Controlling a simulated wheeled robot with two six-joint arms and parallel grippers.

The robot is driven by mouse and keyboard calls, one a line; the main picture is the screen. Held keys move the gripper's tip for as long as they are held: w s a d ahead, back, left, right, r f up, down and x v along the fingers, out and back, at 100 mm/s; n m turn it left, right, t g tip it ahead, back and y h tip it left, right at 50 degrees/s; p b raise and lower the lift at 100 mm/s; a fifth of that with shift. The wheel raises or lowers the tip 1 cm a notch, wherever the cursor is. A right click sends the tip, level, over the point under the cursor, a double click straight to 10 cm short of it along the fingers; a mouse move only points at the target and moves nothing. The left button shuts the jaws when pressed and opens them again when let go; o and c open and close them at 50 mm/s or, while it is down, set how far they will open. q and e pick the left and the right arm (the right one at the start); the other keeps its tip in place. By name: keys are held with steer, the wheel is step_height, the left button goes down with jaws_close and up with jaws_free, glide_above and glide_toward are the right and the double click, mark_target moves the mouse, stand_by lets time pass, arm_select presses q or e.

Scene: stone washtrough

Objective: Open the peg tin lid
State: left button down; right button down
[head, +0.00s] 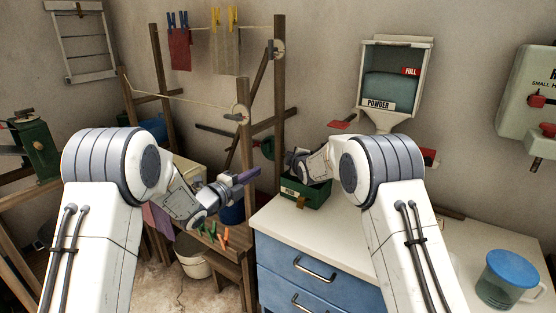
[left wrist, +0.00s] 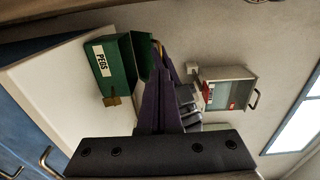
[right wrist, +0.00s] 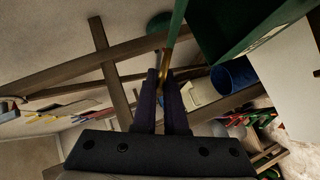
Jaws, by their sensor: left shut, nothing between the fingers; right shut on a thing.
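The green peg tin (head: 309,195) stands on the pale counter, with a "PEGS" label and a brass clasp on its front. It also shows in the left wrist view (left wrist: 123,66), where its green lid (left wrist: 143,56) stands tilted up from the body. In the right wrist view, the lid (right wrist: 178,20) is a thin green edge with a brass tab (right wrist: 163,62) at its end. My right gripper (right wrist: 164,82) is shut on that tab, above the tin. My left gripper (head: 248,178) is shut and empty, left of the tin and apart from it.
The counter (head: 290,222) is clear in front of the tin. A powder dispenser (head: 392,85) hangs on the wall behind. A blue-lidded jar (head: 508,275) stands at the right. Wooden drying posts (head: 279,90) rise at the left, near my right gripper.

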mark_target(283, 155)
arm_select(q)
steer(key=x, duration=1.2)
steer(key=shift+w+d, duration=0.15)
steer(key=shift+w, duration=0.1)
steer(key=shift+r, duration=0.15)
arm_select(e)
steer(key=shift+a, duration=0.15)
arm_select(q)
steer(key=shift+w+d+r, duration=0.45)
steer(key=shift+w, duration=0.1)
arm_select(e)
steer(key=shift+f, duration=0.2)
steer(key=shift+s, duration=0.1)
steer(key=c, duration=1)
jaws_free()
steer(key=shift+f, duration=0.1)
arm_select(q)
steer(key=shift+d+r, duration=0.15)
steer(key=shift+f, duration=0.2)
arm_select(e)
steer(key=shift+r, duration=0.2)
